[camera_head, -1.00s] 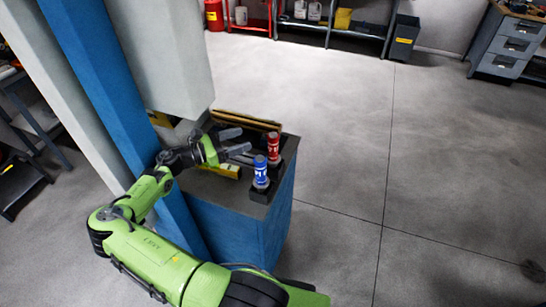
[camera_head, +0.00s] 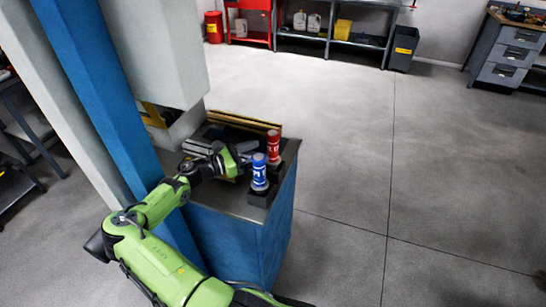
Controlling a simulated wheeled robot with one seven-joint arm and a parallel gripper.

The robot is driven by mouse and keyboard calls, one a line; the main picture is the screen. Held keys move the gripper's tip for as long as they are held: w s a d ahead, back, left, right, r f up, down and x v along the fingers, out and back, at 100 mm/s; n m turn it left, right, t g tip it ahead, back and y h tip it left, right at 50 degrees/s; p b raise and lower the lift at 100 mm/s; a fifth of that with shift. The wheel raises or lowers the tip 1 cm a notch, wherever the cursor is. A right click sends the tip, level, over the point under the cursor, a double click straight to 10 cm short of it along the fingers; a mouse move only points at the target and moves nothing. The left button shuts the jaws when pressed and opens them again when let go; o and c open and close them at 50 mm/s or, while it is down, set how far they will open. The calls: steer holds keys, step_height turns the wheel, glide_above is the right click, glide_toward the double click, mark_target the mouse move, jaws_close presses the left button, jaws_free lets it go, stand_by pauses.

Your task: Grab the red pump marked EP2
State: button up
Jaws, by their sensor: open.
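The red pump (camera_head: 273,145) stands upright on the far right part of the blue cabinet's top. It has a pale mark that is too small to read. A blue pump (camera_head: 259,172) stands upright in front of it in a dark holder. My gripper (camera_head: 251,152) is open, just left of the two pumps at about the red pump's height. Its fingers point right towards them. The fingertips are partly hidden near the blue pump, and I cannot tell whether they touch either pump. Nothing shows between the fingers.
The blue cabinet (camera_head: 238,238) has a dark top, with a brown-edged tray (camera_head: 243,121) behind my gripper. A blue column (camera_head: 95,95) and a pale housing (camera_head: 160,50) rise at left. Open grey floor (camera_head: 400,180) lies to the right. Shelves and a drawer bench stand far back.

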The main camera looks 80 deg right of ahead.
mark_target(273, 147)
steer(key=x, duration=0.6)
steer(key=shift+s, duration=0.25)
steer(key=shift+w+a, duration=0.1)
steer(key=shift+c, duration=0.7)
jaws_close()
